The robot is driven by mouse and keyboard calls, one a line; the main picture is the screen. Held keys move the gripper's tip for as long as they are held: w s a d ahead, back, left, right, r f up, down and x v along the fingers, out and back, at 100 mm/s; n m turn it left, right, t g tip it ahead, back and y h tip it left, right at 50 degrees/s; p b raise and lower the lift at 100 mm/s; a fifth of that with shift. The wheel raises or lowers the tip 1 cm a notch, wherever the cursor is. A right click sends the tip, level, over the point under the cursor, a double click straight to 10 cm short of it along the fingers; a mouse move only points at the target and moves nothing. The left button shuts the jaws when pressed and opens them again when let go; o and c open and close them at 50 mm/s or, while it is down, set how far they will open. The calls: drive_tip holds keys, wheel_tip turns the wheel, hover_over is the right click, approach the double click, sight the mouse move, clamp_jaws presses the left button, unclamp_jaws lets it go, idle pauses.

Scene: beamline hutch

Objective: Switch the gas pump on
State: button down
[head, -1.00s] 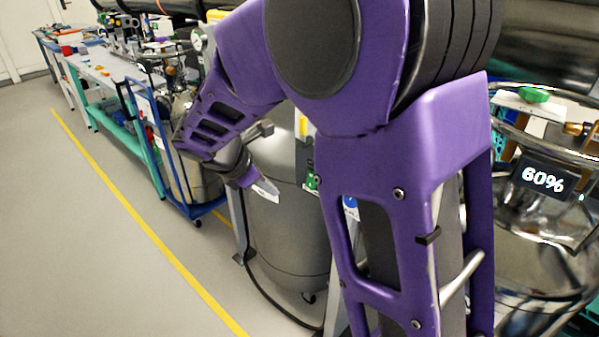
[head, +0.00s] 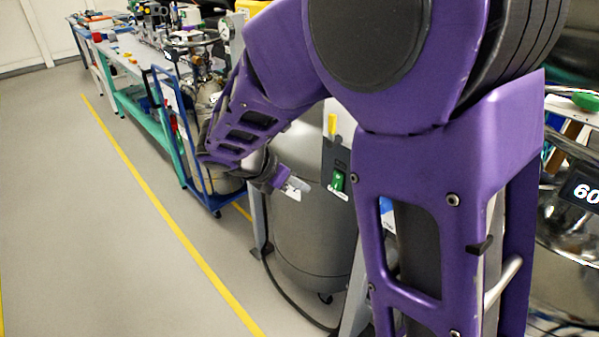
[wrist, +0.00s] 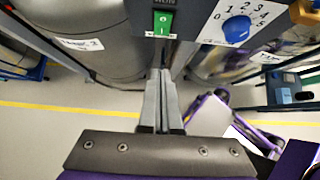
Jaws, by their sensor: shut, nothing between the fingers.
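A green rocker switch (head: 337,183) sits on a dark grey panel on a narrow upright box, with a white label below it that I cannot read fully. It also shows at the top of the wrist view (wrist: 163,22). I cannot tell which way the rocker is set. A blue knob (wrist: 238,28) on a white plate numbered 0 to 5 is right of the switch in the wrist view. My gripper (head: 301,187) is shut and empty. In the wrist view its fingertips (wrist: 160,76) point toward the panel, below the switch and apart from it.
A large grey tank (head: 300,250) stands beside the panel. A blue trolley (head: 208,200) with a gas cylinder and long benches (head: 125,95) are at the back left. A shiny vessel with a display (head: 588,192) is at right. The left floor is clear.

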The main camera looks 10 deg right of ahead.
sight(335, 189)
drive_tip(key=shift+w+d+r+b+x, duration=0.2)
drive_tip(key=shift+d+r+b+x, duration=0.1)
drive_tip(key=shift+x, duration=1.5)
drive_tip(key=shift+w+d+r+b+x, duration=0.2)
drive_tip(key=shift+r+b+x, duration=0.15)
drive_tip(key=shift+x, duration=1.4)
drive_tip(key=shift+w+d+r+b+x, duration=0.25)
drive_tip(key=shift+b+x, duration=0.05)
drive_tip(key=shift+x, duration=1.5)
drive_tip(key=shift+w+d+p, duration=0.15)
drive_tip(key=shift+d+p, duration=0.15)
drive_tip(key=shift+f, duration=0.15)
